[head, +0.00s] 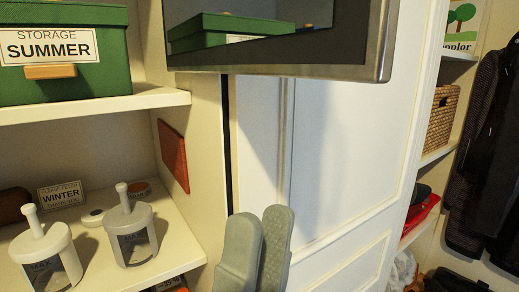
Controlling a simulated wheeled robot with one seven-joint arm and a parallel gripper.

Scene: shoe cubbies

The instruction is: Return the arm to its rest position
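My gripper (262,238) points upward at the bottom centre of the head view. Its two grey rounded fingers stand close side by side, the left one overlapping the lower part of the right one. Nothing shows between the fingertips. From this angle I cannot tell how wide the gap is. The rest of the arm is below the picture, out of sight. The gripper appears in front of a white panelled door (330,150), right of the shelf unit's edge.
Left, the cubby shelf (120,101) holds a green SUMMER box (110,75). Below are two white-topped containers (133,235) and a WINTER sign (60,195). A framed dark reflective panel (350,45) hangs above. Right are a wicker basket (440,115) and dark coats (485,150).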

